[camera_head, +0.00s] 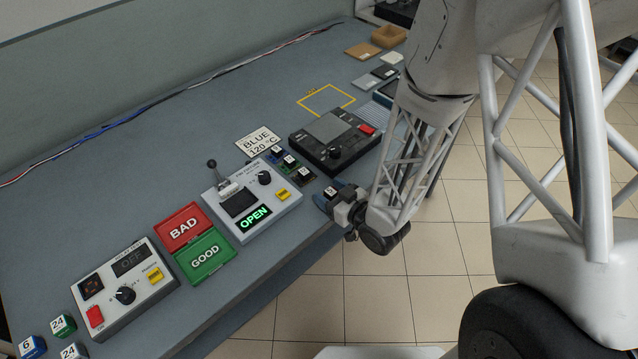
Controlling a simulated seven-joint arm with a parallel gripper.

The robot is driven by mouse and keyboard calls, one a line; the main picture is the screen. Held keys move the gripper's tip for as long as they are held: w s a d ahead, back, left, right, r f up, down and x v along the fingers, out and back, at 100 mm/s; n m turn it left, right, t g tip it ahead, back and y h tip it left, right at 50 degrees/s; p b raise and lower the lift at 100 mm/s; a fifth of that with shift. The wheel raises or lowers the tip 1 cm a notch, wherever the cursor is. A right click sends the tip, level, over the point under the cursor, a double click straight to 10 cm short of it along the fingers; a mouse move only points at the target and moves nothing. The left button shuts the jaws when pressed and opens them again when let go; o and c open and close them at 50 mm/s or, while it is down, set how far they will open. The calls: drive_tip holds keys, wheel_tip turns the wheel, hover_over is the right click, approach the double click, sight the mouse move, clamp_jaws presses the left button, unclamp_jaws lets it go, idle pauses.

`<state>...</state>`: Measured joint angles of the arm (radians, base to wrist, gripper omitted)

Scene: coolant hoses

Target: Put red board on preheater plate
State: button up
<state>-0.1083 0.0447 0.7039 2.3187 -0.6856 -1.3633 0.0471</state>
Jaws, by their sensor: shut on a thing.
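The preheater (333,138) is a dark box with a grey plate (332,126) on top, a knob in front and a red switch at the right. The plate looks bare. My gripper (333,198) is at the table's front edge, in front of the preheater and apart from it. It is shut on a small board (330,190) with a dark block and a white label. The jaws hide most of this board, and I cannot make out its red colour. Several other small boards (290,160), blue and green, lie left of the preheater.
A white card reading BLUE 120 °C (258,143) lies behind the boards. A white tester (250,200) with a lever shows OPEN. Red BAD (183,227) and green GOOD (205,256) trays lie further left. A yellow outlined area (326,99) behind the preheater is empty.

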sight(335, 195)
drive_tip(key=shift+r+x, duration=0.1)
drive_tip(key=shift+x, duration=0.95)
drive_tip(key=shift+r+x, duration=0.15)
drive_tip(key=shift+x, duration=0.95)
drive_tip(key=shift+f, duration=0.1)
drive_tip(key=o, duration=0.9)
drive_tip(key=shift+o, duration=0.2)
drive_tip(key=shift+v, duration=3.85)
